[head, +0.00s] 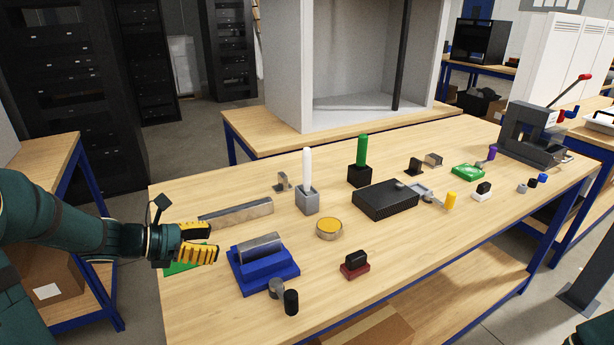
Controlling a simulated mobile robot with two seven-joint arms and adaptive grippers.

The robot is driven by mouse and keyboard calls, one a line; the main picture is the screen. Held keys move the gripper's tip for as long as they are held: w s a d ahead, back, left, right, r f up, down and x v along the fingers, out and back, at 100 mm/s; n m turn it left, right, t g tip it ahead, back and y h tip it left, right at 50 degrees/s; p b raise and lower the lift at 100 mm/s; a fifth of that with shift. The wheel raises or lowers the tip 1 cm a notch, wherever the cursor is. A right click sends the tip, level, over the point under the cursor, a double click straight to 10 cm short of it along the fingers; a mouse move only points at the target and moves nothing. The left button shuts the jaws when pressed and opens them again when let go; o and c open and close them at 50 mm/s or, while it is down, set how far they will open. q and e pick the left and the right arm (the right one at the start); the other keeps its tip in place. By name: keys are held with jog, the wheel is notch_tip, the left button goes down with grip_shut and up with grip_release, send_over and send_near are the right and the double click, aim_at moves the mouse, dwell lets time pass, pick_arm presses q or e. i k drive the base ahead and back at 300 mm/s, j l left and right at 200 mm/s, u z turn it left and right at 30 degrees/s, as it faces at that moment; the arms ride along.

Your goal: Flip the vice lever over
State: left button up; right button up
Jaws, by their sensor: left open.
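The vice appears to be the blue block (263,272) with a grey metal top (259,249), near the front left of the table. A short grey part (275,287) and a black cylinder (291,302) stand at its front edge. They may be the lever, but I cannot tell whether they join the vice. My left gripper (213,242) has yellow fingers, spread apart and empty. It is just left of the vice, above the table's left edge, apart from the vice. My right gripper is out of view.
A green flat piece (183,267) lies partly behind my left gripper. A long grey bar (236,213) lies behind the vice. A round yellow-topped tin (329,228) and a red-based black block (355,265) are to its right. A press with a red-tipped handle (530,130) stands far right.

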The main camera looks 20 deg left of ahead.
aim_at(289, 298)
jog(key=k+j, duration=0.75)
jog(key=j, duration=0.2)
